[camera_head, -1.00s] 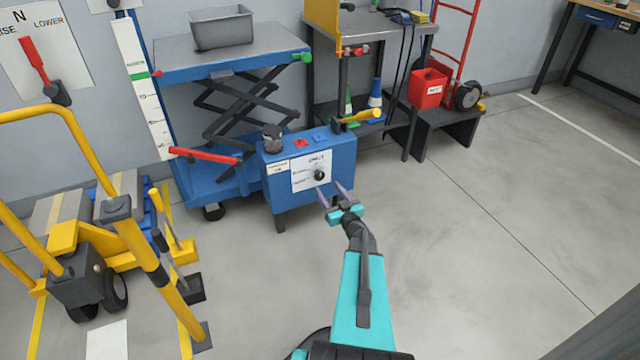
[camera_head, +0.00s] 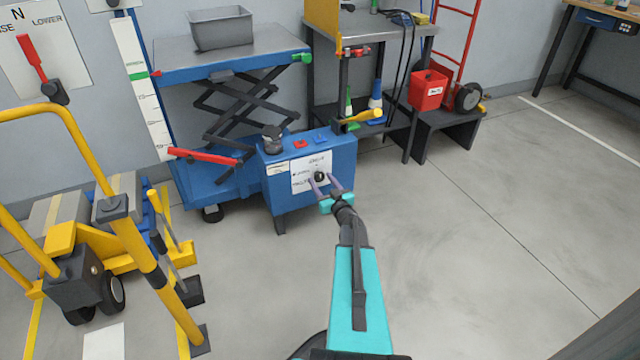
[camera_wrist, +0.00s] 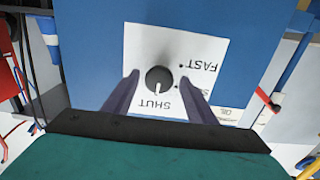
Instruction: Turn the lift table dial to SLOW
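The dial (camera_head: 320,176) is a round dark knob on a white label plate on the front of the blue control box (camera_head: 283,196) of the lift table (camera_head: 225,48). In the wrist view, the dial (camera_wrist: 159,79) has a white pointer mark aimed at the word SHUT. FAST is readable on the plate (camera_wrist: 140,40); another label starting with S is mostly hidden behind a finger. My gripper (camera_head: 325,180) is open at the plate. In the wrist view, its purple fingers (camera_wrist: 160,75) stand on either side of the dial with gaps, apparently not touching it.
Red and blue buttons and a dark knob (camera_head: 272,138) sit on top of the box. A red lever (camera_head: 203,155) sticks out to its left and a yellow handle (camera_head: 362,116) to its right. A yellow-framed cart (camera_head: 150,255) stands at left. The floor (camera_head: 470,240) at right is clear.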

